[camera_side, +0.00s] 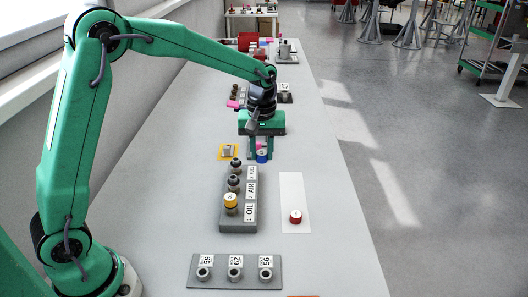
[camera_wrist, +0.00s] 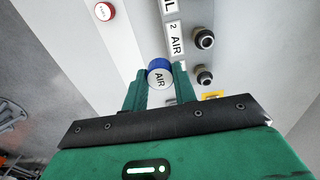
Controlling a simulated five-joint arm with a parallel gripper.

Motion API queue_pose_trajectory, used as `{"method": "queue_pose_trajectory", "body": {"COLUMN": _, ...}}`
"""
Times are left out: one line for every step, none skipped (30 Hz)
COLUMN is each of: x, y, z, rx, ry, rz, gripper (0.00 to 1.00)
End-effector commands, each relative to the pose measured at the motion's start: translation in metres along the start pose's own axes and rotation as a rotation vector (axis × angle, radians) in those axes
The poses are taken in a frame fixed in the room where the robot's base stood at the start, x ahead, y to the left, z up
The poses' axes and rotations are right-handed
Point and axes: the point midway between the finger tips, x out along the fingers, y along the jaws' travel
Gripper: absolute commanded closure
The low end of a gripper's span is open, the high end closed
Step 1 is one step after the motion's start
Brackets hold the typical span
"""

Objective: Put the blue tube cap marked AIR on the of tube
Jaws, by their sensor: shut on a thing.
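The blue cap (camera_wrist: 159,66) is between the fingers of my gripper (camera_wrist: 161,76), with its white AIR face turned to the wrist camera. In the side view my shut gripper (camera_side: 261,154) points down, and the blue cap (camera_side: 262,157) shows at its fingertips. The middle tube (camera_side: 234,183), beside the AIR label (camera_side: 251,189), is uncapped, as is the far tube (camera_side: 236,164). A yellow cap (camera_side: 230,199) sits on the tube by the OIL label.
A red cap (camera_side: 295,216) lies on a white strip (camera_side: 293,185) right of the rack. A yellow square (camera_side: 221,155) holding a small part is left of my gripper. A grey block with several numbered sockets (camera_side: 235,284) is at the front. More parts stand farther back.

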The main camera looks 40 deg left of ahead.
Motion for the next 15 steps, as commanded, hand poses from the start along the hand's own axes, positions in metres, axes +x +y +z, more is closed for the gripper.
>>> {"method": "queue_pose_trajectory", "body": {"x": -0.004, "y": -0.015, "z": -0.002, "rx": -0.005, "ry": 0.001, "rz": 0.001, "gripper": 0.93}}
{"method": "queue_pose_trajectory", "body": {"x": -0.005, "y": -0.023, "z": -0.002, "rx": -0.005, "ry": 0.001, "rz": 0.001, "gripper": 0.93}}
{"method": "queue_pose_trajectory", "body": {"x": -0.007, "y": -0.032, "z": -0.003, "rx": -0.004, "ry": 0.000, "rz": 0.000, "gripper": 0.93}}
{"method": "queue_pose_trajectory", "body": {"x": -0.008, "y": -0.039, "z": -0.003, "rx": -0.004, "ry": 0.001, "rz": 0.001, "gripper": 0.93}}
{"method": "queue_pose_trajectory", "body": {"x": -0.009, "y": -0.045, "z": -0.003, "rx": -0.003, "ry": 0.001, "rz": 0.001, "gripper": 0.93}}
{"method": "queue_pose_trajectory", "body": {"x": -0.010, "y": -0.053, "z": -0.003, "rx": -0.003, "ry": 0.001, "rz": 0.001, "gripper": 0.93}}
{"method": "queue_pose_trajectory", "body": {"x": -0.011, "y": -0.058, "z": -0.002, "rx": -0.003, "ry": 0.001, "rz": 0.001, "gripper": 0.93}}
{"method": "queue_pose_trajectory", "body": {"x": -0.011, "y": -0.062, "z": -0.002, "rx": -0.002, "ry": 0.001, "rz": 0.001, "gripper": 0.93}}
{"method": "queue_pose_trajectory", "body": {"x": -0.012, "y": -0.067, "z": -0.002, "rx": -0.001, "ry": 0.001, "rz": 0.001, "gripper": 0.93}}
{"method": "queue_pose_trajectory", "body": {"x": -0.012, "y": -0.070, "z": -0.002, "rx": -0.001, "ry": 0.001, "rz": 0.001, "gripper": 0.93}}
{"method": "queue_pose_trajectory", "body": {"x": -0.012, "y": -0.073, "z": -0.001, "rx": -0.001, "ry": 0.001, "rz": 0.001, "gripper": 0.93}}
{"method": "queue_pose_trajectory", "body": {"x": -0.013, "y": -0.075, "z": -0.001, "rx": -0.001, "ry": 0.000, "rz": 0.000, "gripper": 0.93}}
{"method": "queue_pose_trajectory", "body": {"x": -0.013, "y": -0.077, "z": -0.001, "rx": 0.000, "ry": 0.000, "rz": 0.000, "gripper": 0.93}}
{"method": "queue_pose_trajectory", "body": {"x": -0.013, "y": -0.078, "z": 0.000, "rx": 0.001, "ry": 0.000, "rz": 0.000, "gripper": 0.93}}
{"method": "queue_pose_trajectory", "body": {"x": -0.013, "y": -0.079, "z": 0.000, "rx": 0.001, "ry": 0.000, "rz": 0.000, "gripper": 0.93}}
